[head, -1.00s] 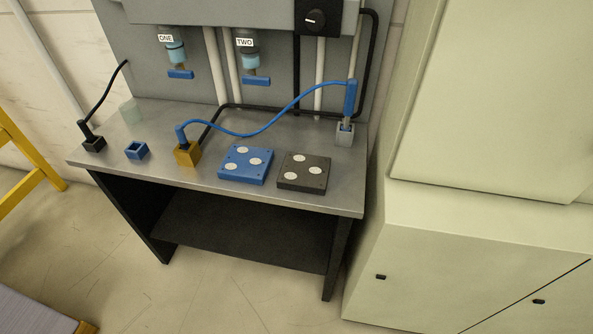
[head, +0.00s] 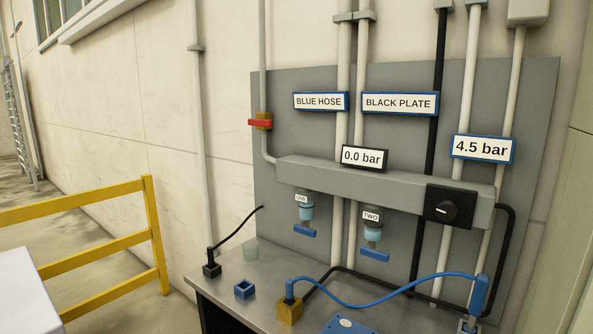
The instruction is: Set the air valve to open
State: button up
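A brass valve with a red lever (head: 260,123) sits on the thin vertical pipe at the panel's left edge. Its lever lies level, across the pipe. That pipe bends into the grey manifold (head: 330,182). A display on the manifold (head: 362,158) reads 0.0 bar. Two outlets hang under the manifold, outlet ONE (head: 305,210) and outlet TWO (head: 372,232), each with a blue handle lying roughly level. No label marks any of these as the air valve. My gripper is not in view.
A black knob (head: 442,208) is on the manifold's right end, below a 4.5 bar sign (head: 482,148). The bench (head: 225,272) below holds a blue hose (head: 390,302), small blocks and a blue plate (head: 345,325). A yellow railing (head: 155,235) stands at left.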

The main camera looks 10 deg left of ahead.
aim_at(256, 121)
jog(key=i+j, duration=0.2)
jog(key=j, duration=0.2)
jog(key=i+j+u, duration=0.1)
jog(key=j, duration=0.3)
jog(key=i+j, duration=0.45)
jog(key=j, duration=0.25)
jog(key=i+j+u, duration=0.1)
jog(key=j, duration=0.3)
jog(key=i, duration=0.1)
